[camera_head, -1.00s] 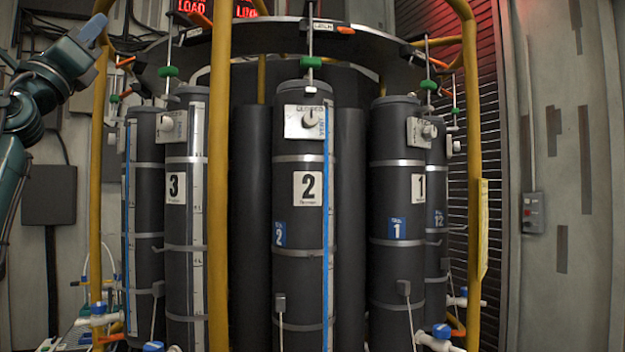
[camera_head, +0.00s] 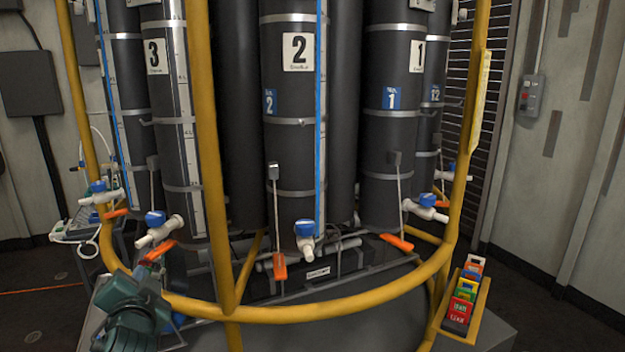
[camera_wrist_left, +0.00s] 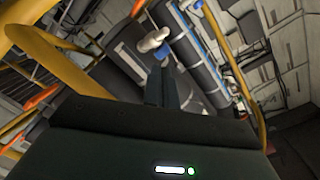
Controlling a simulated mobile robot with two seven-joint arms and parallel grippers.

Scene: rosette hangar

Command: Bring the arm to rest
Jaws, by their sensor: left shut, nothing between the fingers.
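My left arm (camera_head: 132,312), teal and dark, is low at the left of the head view, in front of the yellow rail (camera_head: 300,312). My left gripper (camera_wrist_left: 162,86) shows in the wrist view with its two dark fingers together and nothing between them. Beyond the fingertips is a white valve (camera_wrist_left: 153,41) by a dark cylinder; whether the fingers touch it I cannot tell. In the head view the fingertips are hard to make out. My right gripper is not in view.
Upright dark cylinders, including number 3 (camera_head: 178,110), number 2 (camera_head: 288,135) and number 1 (camera_head: 393,120), stand inside the yellow frame. White valves with blue caps (camera_head: 305,229) stick out below. A yellow tray (camera_head: 487,294) of coloured cards is at the right. Floor shows at far left.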

